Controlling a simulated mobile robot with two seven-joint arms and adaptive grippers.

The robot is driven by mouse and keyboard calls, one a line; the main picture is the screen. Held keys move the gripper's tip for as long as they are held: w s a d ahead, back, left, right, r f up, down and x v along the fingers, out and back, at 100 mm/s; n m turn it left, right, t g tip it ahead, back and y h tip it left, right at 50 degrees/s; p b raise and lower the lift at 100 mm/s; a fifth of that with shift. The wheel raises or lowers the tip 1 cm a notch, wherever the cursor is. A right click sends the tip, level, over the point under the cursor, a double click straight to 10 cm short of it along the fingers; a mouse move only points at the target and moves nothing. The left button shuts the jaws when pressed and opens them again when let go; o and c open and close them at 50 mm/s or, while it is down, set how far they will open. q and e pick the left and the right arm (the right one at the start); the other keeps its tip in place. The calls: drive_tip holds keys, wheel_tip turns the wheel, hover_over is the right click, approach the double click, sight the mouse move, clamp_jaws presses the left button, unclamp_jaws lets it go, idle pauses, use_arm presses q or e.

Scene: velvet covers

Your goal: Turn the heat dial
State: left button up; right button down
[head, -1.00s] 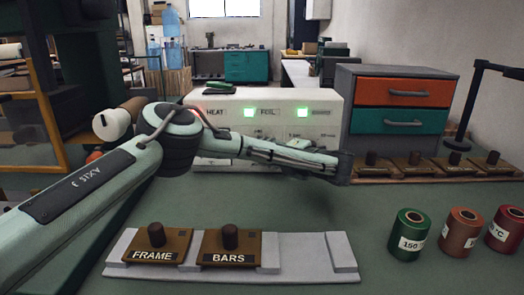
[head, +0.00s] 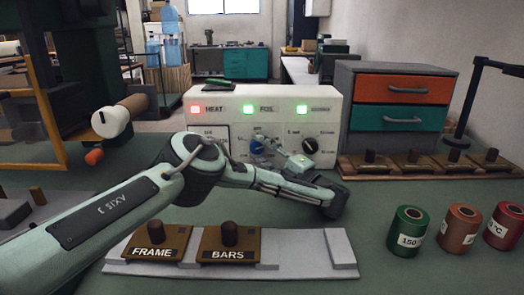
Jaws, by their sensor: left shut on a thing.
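A white control box (head: 268,97) stands at the back of the bench with HEAT, FOIL and a third label on its front. The lamp by HEAT (head: 195,109) is red; the other two are green. A blue dial (head: 256,146) sits below FOIL, and a black dial (head: 310,145) to its right. My right gripper is out of view.
FRAME (head: 152,243) and BARS (head: 228,245) blocks sit on a grey rack in front, under my arm. Green, copper and red rolls (head: 409,231) stand at right. A drawer cabinet (head: 398,100) and several stamp blocks (head: 409,165) stand behind them.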

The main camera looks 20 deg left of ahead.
use_arm(q)
drive_tip(key=shift+a+r, duration=0.1)
drive_tip(key=shift+r, duration=0.05)
drive_tip(key=o, duration=1.2)
drive_tip(key=shift+c, duration=0.2)
